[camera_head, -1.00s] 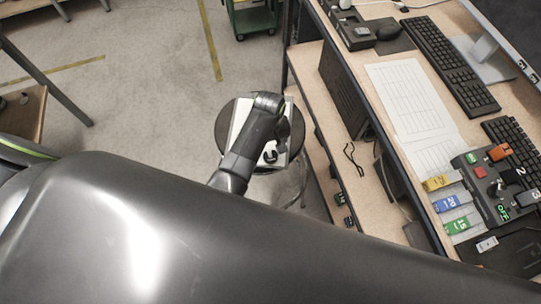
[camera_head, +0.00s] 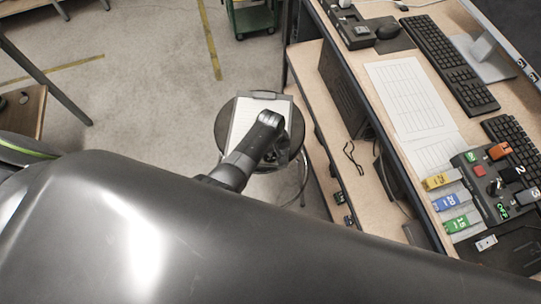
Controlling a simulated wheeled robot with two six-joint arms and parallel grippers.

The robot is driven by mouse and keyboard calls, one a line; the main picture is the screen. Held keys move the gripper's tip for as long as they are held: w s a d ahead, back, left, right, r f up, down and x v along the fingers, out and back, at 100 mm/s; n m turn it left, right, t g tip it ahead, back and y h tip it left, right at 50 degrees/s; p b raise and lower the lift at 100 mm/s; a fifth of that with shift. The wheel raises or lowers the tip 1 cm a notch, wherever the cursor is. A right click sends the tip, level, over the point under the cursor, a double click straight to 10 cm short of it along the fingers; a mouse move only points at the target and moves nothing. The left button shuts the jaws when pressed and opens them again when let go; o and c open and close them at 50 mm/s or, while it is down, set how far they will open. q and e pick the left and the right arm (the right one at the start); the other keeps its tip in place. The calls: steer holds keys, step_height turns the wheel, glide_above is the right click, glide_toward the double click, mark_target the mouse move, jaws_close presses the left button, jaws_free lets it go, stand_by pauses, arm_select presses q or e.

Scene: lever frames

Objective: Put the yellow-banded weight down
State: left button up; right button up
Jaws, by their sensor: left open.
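My left arm reaches in from the left over a round dark stool (camera_head: 222,130) with a clipboard and white paper (camera_head: 246,112) on it. My left gripper (camera_head: 276,146) is open over the lower right part of the clipboard, partly hidden by its own wrist. A small dark shape shows under and beside it; I cannot tell whether that is the weight. No yellow band shows there. My right gripper is not in view.
A desk at right holds a keyboard (camera_head: 449,62), paper sheets (camera_head: 405,95), a control box (camera_head: 492,185), and yellow (camera_head: 437,181), blue (camera_head: 449,202) and green (camera_head: 456,224) labelled tags. A lower shelf (camera_head: 318,90) runs beside the stool. Open floor lies left.

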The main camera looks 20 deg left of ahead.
arm_select(q)
steer(key=shift+c, duration=0.4)
steer(key=c, duration=1.2)
steer(key=shift+c, duration=0.2)
